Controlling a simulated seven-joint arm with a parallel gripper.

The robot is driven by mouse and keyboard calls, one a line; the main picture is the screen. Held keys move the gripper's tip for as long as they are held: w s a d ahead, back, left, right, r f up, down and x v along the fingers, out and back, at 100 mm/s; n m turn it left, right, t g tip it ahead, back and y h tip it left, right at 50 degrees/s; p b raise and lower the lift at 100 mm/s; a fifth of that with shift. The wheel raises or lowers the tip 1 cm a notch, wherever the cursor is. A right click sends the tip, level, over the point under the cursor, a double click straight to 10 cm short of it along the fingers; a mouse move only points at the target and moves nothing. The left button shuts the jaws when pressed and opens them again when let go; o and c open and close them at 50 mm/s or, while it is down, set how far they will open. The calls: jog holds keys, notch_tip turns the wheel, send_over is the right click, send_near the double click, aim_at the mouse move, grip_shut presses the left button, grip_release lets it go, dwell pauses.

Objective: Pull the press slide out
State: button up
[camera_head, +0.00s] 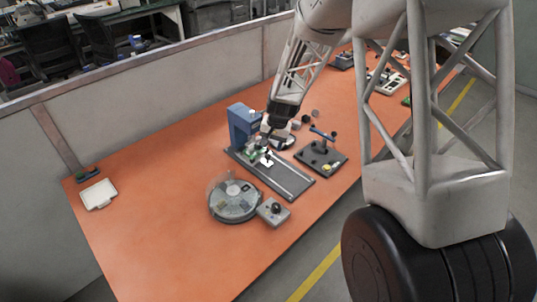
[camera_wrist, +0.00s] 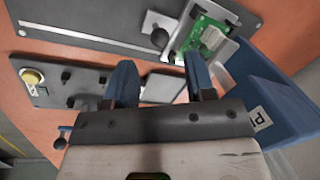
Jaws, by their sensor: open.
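The blue press (camera_head: 240,127) stands on a long dark base with a rail (camera_head: 292,182) on the orange table. The press slide (camera_head: 266,161) is at the press end of the rail, with a green board on it. In the wrist view the slide's pale plate (camera_wrist: 151,22) has a dark round knob (camera_wrist: 160,39), and the green board (camera_wrist: 207,38) lies beside it. The blue press body (camera_wrist: 262,90) is at the right. My gripper (camera_wrist: 160,72) is open and empty, its fingers apart and near the slide. In the head view it (camera_head: 267,149) hangs over the slide and partly hides it.
A round grey dial device (camera_head: 235,202) and a small box with a black knob (camera_head: 274,211) stand in front of the base. A dark fixture plate with a lever (camera_head: 322,158) is to the right. A white tray (camera_head: 98,194) lies far left; the table between is clear.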

jog(key=shift+w+a+f, duration=0.1)
jog(key=shift+a+f, duration=0.05)
jog(key=shift+f, duration=0.75)
jog(key=shift+s+a+f, duration=0.1)
jog(key=shift+a+f, duration=0.1)
jog(key=shift+f, duration=0.7)
jog(key=shift+w+a+f, duration=0.1)
jog(key=shift+a+f, duration=0.05)
jog(key=shift+f, duration=0.75)
jog(key=shift+c, duration=0.3)
grip_shut()
